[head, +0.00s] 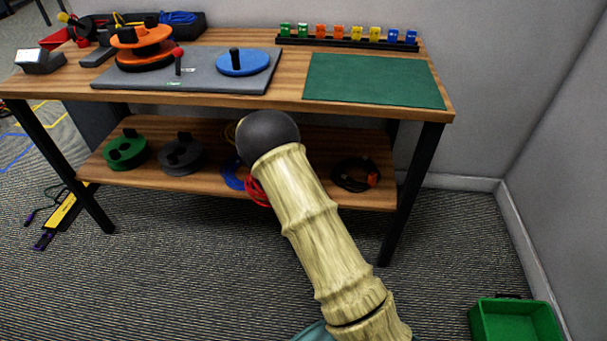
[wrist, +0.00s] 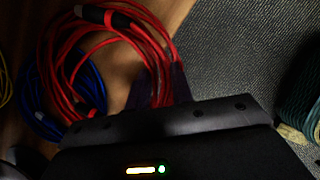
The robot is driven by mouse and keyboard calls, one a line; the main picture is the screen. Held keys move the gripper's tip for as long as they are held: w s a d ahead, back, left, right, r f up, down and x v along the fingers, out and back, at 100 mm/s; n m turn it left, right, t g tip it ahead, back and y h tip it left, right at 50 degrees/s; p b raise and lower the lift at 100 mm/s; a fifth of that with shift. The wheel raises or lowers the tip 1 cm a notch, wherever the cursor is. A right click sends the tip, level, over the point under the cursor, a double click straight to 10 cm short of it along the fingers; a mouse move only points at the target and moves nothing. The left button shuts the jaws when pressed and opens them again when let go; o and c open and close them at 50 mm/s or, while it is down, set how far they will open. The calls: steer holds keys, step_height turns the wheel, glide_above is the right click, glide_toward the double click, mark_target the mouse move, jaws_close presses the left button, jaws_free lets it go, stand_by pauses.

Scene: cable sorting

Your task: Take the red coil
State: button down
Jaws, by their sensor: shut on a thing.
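The red coil (head: 256,190) shows in the head view at the front edge of the lower shelf, partly hidden behind my arm. In the wrist view the red coil (wrist: 70,62) fills the upper left, with a dark connector on its top strands. My gripper (wrist: 157,90) reaches over the coil's near right strands and is shut on them; two dark purple finger-like parts show there. The fingertips are dim and partly hidden. In the head view my gripper is hidden behind my arm.
A blue coil (wrist: 88,85) lies against the red one. The lower shelf (head: 330,195) also holds a green reel (head: 127,152), a grey reel (head: 180,156) and a black coil (head: 356,174). The tabletop is close above. A green crate (head: 515,322) stands on the floor at right.

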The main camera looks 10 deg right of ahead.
steer(key=s+a+p, duration=0.1)
steer(key=s+a, duration=0.1)
steer(key=a, duration=0.3)
steer(key=shift+s+a, duration=0.35)
steer(key=shift+s, duration=0.05)
steer(key=shift+p, duration=0.3)
